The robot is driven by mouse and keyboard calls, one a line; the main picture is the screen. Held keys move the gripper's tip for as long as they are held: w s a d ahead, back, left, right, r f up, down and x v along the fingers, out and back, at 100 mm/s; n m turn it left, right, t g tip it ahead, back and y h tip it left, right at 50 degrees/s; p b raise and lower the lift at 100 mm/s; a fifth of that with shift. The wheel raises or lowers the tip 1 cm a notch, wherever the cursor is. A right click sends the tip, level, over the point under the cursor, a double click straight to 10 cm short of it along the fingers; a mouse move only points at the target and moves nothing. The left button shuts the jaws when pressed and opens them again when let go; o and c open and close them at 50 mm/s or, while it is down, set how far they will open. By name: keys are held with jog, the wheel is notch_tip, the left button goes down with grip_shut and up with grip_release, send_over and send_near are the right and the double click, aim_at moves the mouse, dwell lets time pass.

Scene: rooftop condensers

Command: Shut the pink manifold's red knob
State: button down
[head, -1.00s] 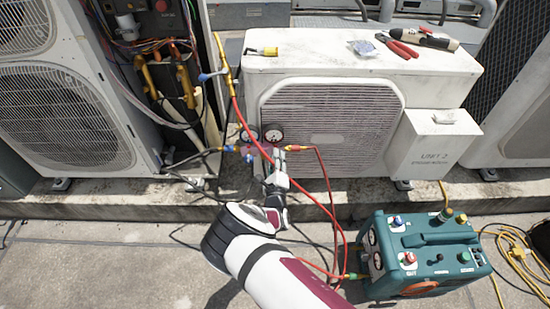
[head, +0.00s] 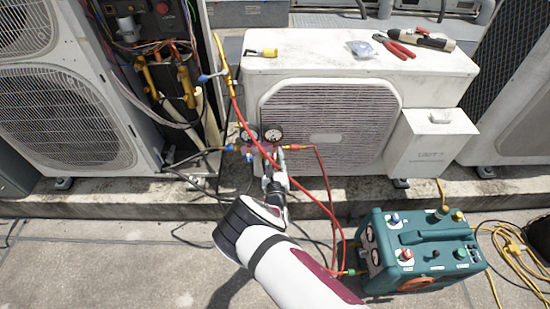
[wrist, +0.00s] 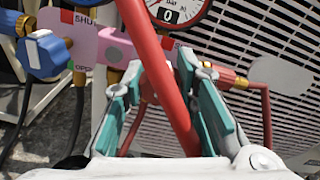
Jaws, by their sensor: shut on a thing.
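The pink manifold (head: 262,150) hangs before the middle condenser, below two gauges. In the wrist view its pink body (wrist: 88,42) fills the upper left, with a blue knob (wrist: 42,54) beside SHUT and OPEN labels. My gripper (head: 268,170) is at the manifold's lower front from below. In the wrist view its teal fingers (wrist: 158,72) are closed in around something at the manifold, which I take to be the red knob. The knob is almost wholly hidden by the fingers and a red hose (wrist: 160,75) that crosses in front, between the fingers.
The red hose (head: 322,208) loops past my arm to a teal recovery machine (head: 420,255) at the lower right. The middle condenser (head: 420,75) carries pliers (head: 400,48) on top. An open unit (head: 170,90) with wiring stands left.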

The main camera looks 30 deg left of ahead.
jog(key=shift+d+f, duration=0.1)
jog(key=shift+f, duration=0.05)
jog(key=c, duration=1.3)
grip_release()
jog(key=shift+s, duration=0.1)
jog(key=v, duration=1.2)
